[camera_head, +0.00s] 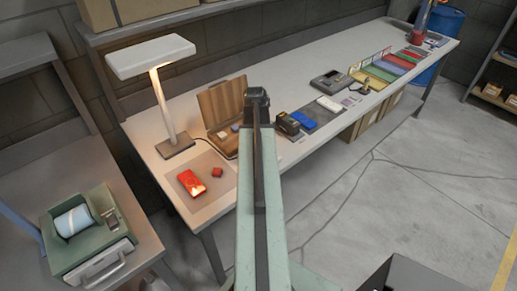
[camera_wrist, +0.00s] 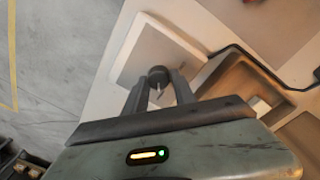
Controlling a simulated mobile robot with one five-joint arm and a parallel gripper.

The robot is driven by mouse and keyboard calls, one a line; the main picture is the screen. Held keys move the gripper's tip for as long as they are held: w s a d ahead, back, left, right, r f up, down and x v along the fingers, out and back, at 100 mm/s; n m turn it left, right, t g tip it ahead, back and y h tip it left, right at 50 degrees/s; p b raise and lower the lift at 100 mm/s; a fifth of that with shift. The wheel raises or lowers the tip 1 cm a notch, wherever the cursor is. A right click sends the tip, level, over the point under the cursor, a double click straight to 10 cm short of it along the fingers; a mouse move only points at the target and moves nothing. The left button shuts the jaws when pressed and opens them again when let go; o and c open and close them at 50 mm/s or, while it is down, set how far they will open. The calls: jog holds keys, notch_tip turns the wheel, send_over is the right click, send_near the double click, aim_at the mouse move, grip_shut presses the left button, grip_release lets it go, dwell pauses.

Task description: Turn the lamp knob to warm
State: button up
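The desk lamp (camera_head: 160,100) stands at the left end of the bench, with a white head and a glow under it. In the wrist view, a small dark round knob (camera_wrist: 158,74) with a pale pointer line sits on a white square plate (camera_wrist: 130,60). My gripper (camera_wrist: 158,80) is over the plate with its fingers apart, the knob between or just past the fingertips. I cannot tell whether they touch it. In the head view my arm reaches over the bench and hides the knob; my gripper (camera_head: 257,95) shows only as a dark end.
An open wooden box (camera_head: 222,105) stands behind my arm; its compartments (camera_wrist: 245,95) are close to my gripper. Red items (camera_head: 191,183) lie on a mat at left. Small devices (camera_head: 289,125) and colored trays (camera_head: 385,70) line the bench to the right.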

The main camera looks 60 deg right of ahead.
jog(key=shift+o, duration=1.4)
jog(key=shift+r, duration=0.15)
jog(key=r+p, duration=0.7)
jog(key=p, duration=0.1)
jog(key=shift+w+a+r, duration=0.15)
jog(key=shift+w+r, duration=0.05)
jog(key=shift+r, duration=0.2)
jog(key=shift+f, duration=0.15)
jog(key=shift+s, duration=0.1)
